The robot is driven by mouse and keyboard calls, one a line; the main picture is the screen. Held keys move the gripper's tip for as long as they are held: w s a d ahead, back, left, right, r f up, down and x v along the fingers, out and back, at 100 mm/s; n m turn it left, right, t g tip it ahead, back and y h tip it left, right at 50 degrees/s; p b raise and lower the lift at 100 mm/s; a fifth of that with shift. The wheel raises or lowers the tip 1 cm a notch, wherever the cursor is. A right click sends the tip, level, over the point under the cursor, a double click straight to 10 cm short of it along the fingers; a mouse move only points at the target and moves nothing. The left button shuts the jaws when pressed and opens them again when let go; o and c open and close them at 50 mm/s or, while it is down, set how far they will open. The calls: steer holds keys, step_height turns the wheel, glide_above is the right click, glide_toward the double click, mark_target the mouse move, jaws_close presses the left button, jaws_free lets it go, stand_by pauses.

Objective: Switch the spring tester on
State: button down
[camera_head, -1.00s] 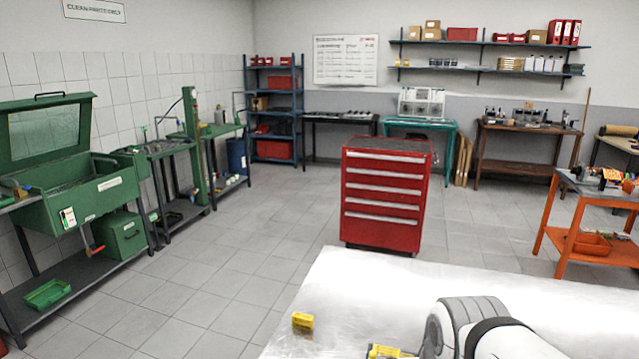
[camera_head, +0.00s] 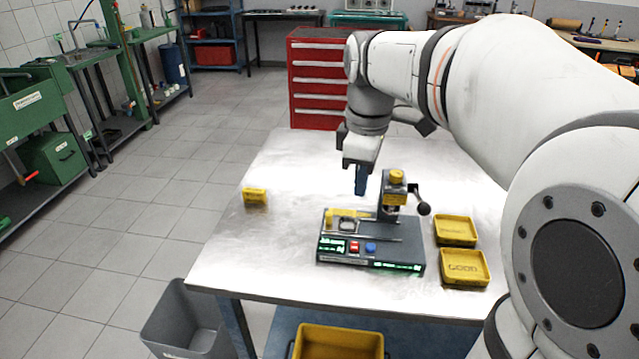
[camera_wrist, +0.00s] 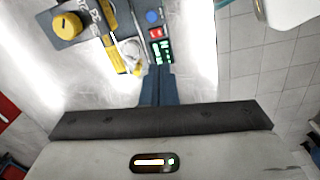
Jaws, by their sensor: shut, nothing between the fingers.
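The spring tester (camera_head: 400,245) stands on the white-topped table, a dark unit with a yellow-capped column and a black-knobbed lever. Its front carries a red switch (camera_head: 354,247), a blue button (camera_head: 371,248) and green glowing display areas. I cannot tell which way the red switch is set. In the wrist view the red switch (camera_wrist: 155,33) and blue button (camera_wrist: 153,16) show beyond the fingertips, past a green display (camera_wrist: 161,52). My gripper (camera_head: 360,191) points down above the table, behind the tester in the head view. Its blue fingers (camera_wrist: 159,70) are shut and empty.
Two yellow trays, one plain-looking (camera_head: 455,231) and one marked GOOD (camera_head: 463,267), stand right of the tester. A small yellow block (camera_head: 255,196) lies at the table's left. A red drawer cabinet (camera_head: 318,85) stands behind; a grey bin (camera_head: 185,320) is on the floor.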

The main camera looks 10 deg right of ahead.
mark_target(353, 242)
steer(key=shift+w+d+f+n+b, duration=0.1)
steer(key=shift+w+f+n+b, duration=0.1)
steer(key=shift+w+n, duration=0.35)
steer(key=shift+w+f+n+b, duration=0.1)
steer(key=shift+w+n+b, duration=0.1)
steer(key=shift+w+n, duration=0.3)
step_height(353, 242, down, 14)
steer(key=shift+f+b, duration=0.1)
steer(key=shift+b, duration=0.75)
steer(key=shift+g, duration=0.3)
